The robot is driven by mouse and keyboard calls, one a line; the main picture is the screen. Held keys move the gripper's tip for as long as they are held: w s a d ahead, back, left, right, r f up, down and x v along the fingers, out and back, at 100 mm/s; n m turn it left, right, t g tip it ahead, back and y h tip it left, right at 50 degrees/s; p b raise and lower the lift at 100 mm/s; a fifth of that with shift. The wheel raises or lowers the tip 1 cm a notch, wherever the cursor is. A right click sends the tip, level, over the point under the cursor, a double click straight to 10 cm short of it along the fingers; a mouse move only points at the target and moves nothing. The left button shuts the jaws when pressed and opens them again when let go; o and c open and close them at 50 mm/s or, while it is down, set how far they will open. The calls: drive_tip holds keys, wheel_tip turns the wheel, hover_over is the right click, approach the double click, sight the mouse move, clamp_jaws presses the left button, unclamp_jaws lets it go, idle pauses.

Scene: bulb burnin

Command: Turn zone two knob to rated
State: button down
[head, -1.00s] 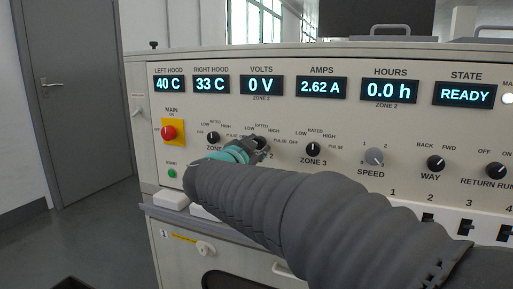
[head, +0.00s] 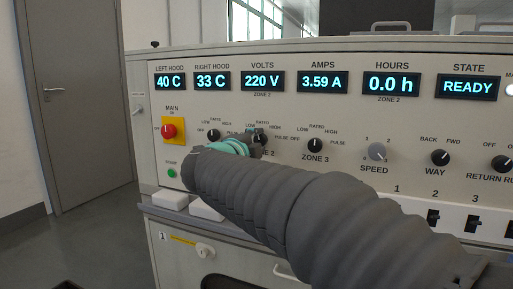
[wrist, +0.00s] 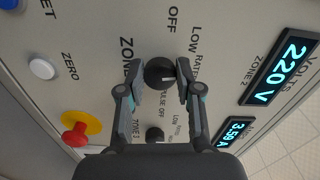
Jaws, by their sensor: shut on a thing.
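The zone two knob (wrist: 160,72) is round and black, with a small white mark on its face. In the wrist view my gripper (wrist: 161,84) has one finger on each side of it and is shut on it. In the head view my gripper (head: 250,144) covers much of the zone two knob (head: 261,139) and part of its label. I cannot tell exactly which marking the pointer meets. The volts display (head: 262,82) reads 220 V for zone 2, and the amps display (head: 322,82) reads 3.59 A.
The zone one knob (head: 213,136) and zone three knob (head: 315,146) flank the held knob closely. A red main switch (head: 169,131) and a green start button (head: 172,173) are at the left. The state display (head: 467,87) reads READY. A ledge lies below the panel.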

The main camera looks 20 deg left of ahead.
drive_tip(key=shift+m+b, duration=0.3)
drive_tip(key=shift+m, duration=0.5)
drive_tip(key=c, duration=0.8)
unclamp_jaws()
drive_tip(key=shift+o, duration=0.2)
drive_tip(key=shift+s, duration=0.1)
drive_tip(key=s, duration=1.1)
drive_tip(key=shift+s+a, duration=0.4)
drive_tip(key=shift+a, duration=0.05)
